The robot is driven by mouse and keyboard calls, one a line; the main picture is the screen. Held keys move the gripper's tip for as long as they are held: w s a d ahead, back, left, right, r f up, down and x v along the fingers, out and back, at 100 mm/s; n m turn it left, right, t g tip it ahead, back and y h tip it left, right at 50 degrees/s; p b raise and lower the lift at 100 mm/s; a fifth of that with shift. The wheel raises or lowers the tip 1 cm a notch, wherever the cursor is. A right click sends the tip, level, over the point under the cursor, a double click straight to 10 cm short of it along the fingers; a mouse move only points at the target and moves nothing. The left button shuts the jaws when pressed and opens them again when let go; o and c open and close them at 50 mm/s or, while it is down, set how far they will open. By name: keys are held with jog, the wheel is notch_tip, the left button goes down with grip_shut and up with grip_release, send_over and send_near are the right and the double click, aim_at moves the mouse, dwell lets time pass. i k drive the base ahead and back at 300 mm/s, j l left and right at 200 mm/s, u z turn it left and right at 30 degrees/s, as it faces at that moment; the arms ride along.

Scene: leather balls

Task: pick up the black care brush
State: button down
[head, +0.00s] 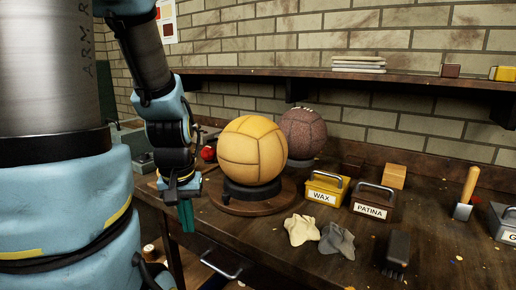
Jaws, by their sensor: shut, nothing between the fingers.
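The black care brush (397,252) lies on the workbench at the lower right, its dark block toward the back and its bristles toward the front edge. My gripper (186,216) hangs at the left over the front edge of the bench, pointing down, with its teal fingers together. Nothing shows between them. It is well to the left of the brush and apart from it. The two cloths lie between them.
A yellow ball (252,150) sits on a round stand, with a brown ball (303,132) behind. A yellow WAX box (326,190), a brown PATINA box (373,203) and a grey cloth (337,240) lie near the brush. A wooden-handled tool (467,192) stands right. Bench right of the brush is fairly clear.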

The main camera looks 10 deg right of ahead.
aim_at(397, 256)
jog(key=i+z, duration=0.2)
jog(key=z, duration=0.65)
